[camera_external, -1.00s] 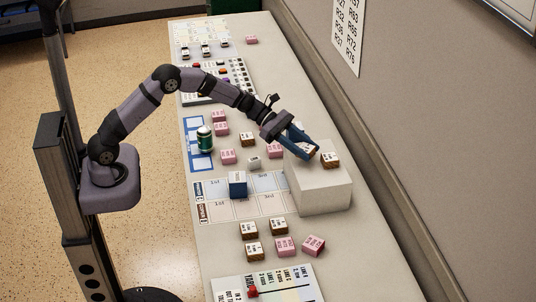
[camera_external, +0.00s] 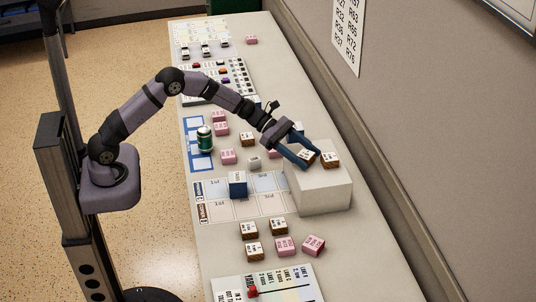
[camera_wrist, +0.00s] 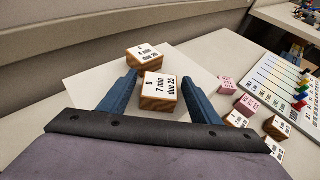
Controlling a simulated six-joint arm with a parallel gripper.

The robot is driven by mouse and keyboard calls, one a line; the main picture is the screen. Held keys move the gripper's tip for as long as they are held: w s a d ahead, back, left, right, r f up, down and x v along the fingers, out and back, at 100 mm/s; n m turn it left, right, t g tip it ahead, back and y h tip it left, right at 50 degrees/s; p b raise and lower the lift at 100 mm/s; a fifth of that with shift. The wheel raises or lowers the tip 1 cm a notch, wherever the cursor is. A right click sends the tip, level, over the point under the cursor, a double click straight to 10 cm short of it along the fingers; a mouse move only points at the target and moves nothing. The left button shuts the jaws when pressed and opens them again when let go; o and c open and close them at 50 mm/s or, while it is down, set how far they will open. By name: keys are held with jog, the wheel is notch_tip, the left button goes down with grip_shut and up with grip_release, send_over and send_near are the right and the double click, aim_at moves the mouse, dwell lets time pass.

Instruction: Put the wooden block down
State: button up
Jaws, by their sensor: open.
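A wooden block (camera_external: 308,156) with a white label lies on top of the pale raised box (camera_external: 322,192). In the wrist view this block (camera_wrist: 158,90) reads "7 min due 25" and sits between my blue fingers, with a visible gap on either side. My gripper (camera_external: 302,146) is open around it, low over the box top; it also shows in the wrist view (camera_wrist: 160,92). A second wooden block (camera_external: 330,160), labelled "4 min due 25" in the wrist view (camera_wrist: 145,55), stands just beyond the first, close to it.
A printed mat (camera_external: 262,208) with a blue block (camera_external: 237,184) lies left of the box. Several pink and wooden blocks lie around it. A green can (camera_external: 205,139) stands near the left table edge. The wall (camera_external: 400,150) runs along the right side.

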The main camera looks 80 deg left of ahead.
jog(key=shift+r, duration=0.25)
jog(key=shift+s+a, duration=0.2)
jog(key=shift+a, duration=0.05)
jog(key=b+v, duration=0.2)
jog(key=v, duration=0.9)
jog(key=shift+b, duration=0.3)
jog(key=shift+s+r, duration=0.15)
